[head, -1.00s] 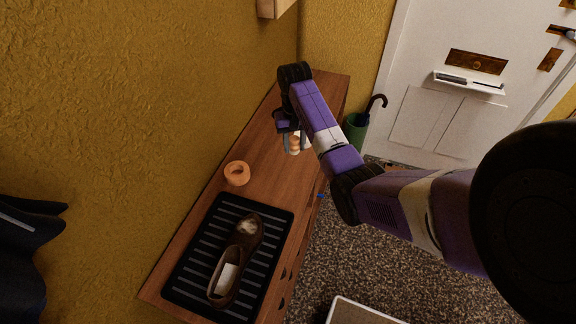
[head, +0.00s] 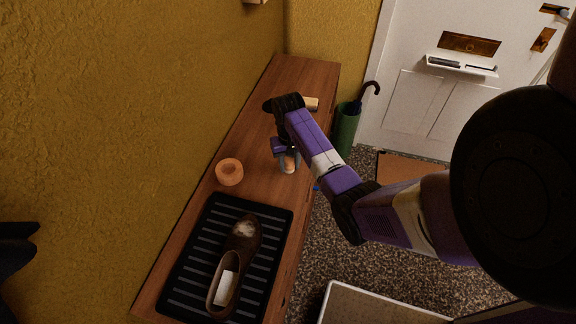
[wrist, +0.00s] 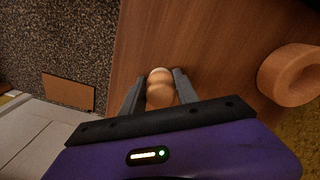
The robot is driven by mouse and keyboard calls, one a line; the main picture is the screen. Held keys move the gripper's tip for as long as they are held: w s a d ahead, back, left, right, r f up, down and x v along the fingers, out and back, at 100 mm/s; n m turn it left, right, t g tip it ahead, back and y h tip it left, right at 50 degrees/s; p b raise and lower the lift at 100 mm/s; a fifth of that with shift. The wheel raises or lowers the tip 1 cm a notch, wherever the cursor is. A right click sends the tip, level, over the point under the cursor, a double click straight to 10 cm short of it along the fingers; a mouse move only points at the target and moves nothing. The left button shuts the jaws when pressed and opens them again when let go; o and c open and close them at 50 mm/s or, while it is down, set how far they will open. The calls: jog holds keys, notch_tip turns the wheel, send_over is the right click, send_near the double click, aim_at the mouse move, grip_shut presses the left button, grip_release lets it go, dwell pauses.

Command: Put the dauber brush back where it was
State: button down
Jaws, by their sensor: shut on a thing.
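The dauber brush (wrist: 160,93) shows its rounded light-brown wooden handle between my fingers in the wrist view. In the head view the brush (head: 289,166) is a small pale shape at my fingertips, over the wooden cabinet top (head: 262,130). My gripper (head: 287,158) is shut on it and points down; it also shows in the wrist view (wrist: 158,80). The brush's lower end is hidden, so I cannot tell whether it touches the wood. An orange-brown round cup (head: 229,172) stands to the left of my gripper, apart from it; the wrist view shows it at right (wrist: 292,75).
A black ribbed tray (head: 196,260) holding a brown shoe (head: 233,262) lies at the near end of the cabinet. A pale wooden block (head: 311,104) is at the far end, behind my wrist. A green umbrella stand (head: 345,130) is beside the cabinet. Bare wood surrounds the cup.

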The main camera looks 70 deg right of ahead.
aim_at(289, 160)
jog(key=c, duration=0.9)
grip_release()
notch_tip(289, 160, up, 12)
jog(key=shift+r+p, duration=0.15)
jog(key=shift+p, duration=0.15)
jog(key=shift+w, duration=0.1)
